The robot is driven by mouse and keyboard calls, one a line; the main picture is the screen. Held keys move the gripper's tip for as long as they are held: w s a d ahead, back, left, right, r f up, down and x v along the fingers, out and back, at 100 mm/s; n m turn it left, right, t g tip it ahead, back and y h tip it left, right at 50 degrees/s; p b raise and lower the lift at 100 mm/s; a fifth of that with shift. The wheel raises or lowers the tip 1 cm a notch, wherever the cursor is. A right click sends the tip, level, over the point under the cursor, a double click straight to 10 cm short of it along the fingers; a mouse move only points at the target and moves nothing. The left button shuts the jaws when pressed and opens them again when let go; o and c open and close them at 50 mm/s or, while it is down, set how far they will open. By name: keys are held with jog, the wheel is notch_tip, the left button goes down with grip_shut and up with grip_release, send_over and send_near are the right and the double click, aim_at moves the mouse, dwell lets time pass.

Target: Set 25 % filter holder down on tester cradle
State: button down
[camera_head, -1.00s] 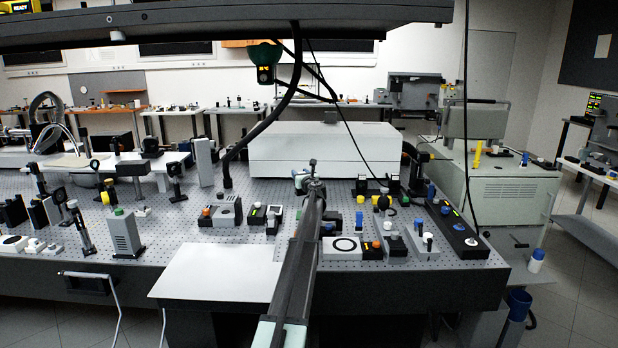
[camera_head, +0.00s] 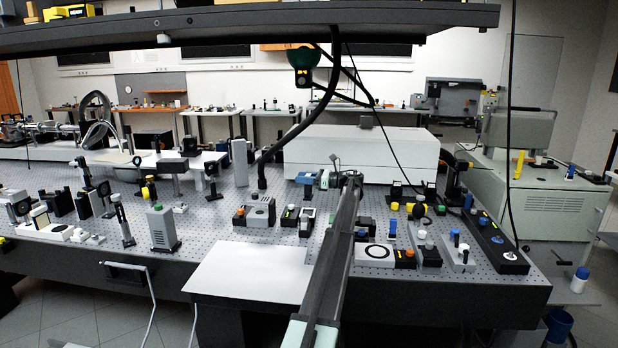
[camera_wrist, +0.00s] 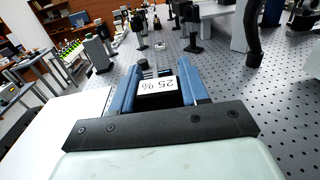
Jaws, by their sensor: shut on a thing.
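The 25 % filter holder (camera_wrist: 168,86) is a small dark block with a white label reading "25 %". In the wrist view it sits between the two blue fingers of my gripper (camera_wrist: 160,72), which is shut on it. In the head view my gripper (camera_head: 308,179) is small, above the breadboard table and in front of the long white box; the holder is too small to make out there. I cannot tell which device on the table is the tester cradle. A grey block with a round top (camera_head: 259,214) stands nearer the front, left of my arm.
The perforated table (camera_head: 215,240) carries several small devices on both sides of my arm. A long white box (camera_head: 370,150) stands behind my gripper. A black cable (camera_head: 285,146) hangs down just left of it. A bare white sheet (camera_head: 250,270) lies at the front edge.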

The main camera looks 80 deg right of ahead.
aim_at(310, 194)
jog(key=shift+n+y, duration=0.4)
jog(key=shift+y, duration=0.2)
jog(key=shift+a+f, duration=0.25)
jog(key=shift+f, duration=0.5)
jog(key=shift+a+f, duration=0.2)
jog(key=shift+f, duration=0.5)
jog(key=shift+a+f, duration=0.25)
jog(key=shift+f, duration=0.5)
jog(key=shift+f, duration=0.15)
jog(key=shift+f, duration=0.4)
jog(key=shift+f, duration=0.35)
jog(key=shift+c, duration=2.4)
grip_release()
jog(key=shift+s, duration=0.1)
jog(key=s, duration=1.3)
jog(key=shift+s, duration=0.3)
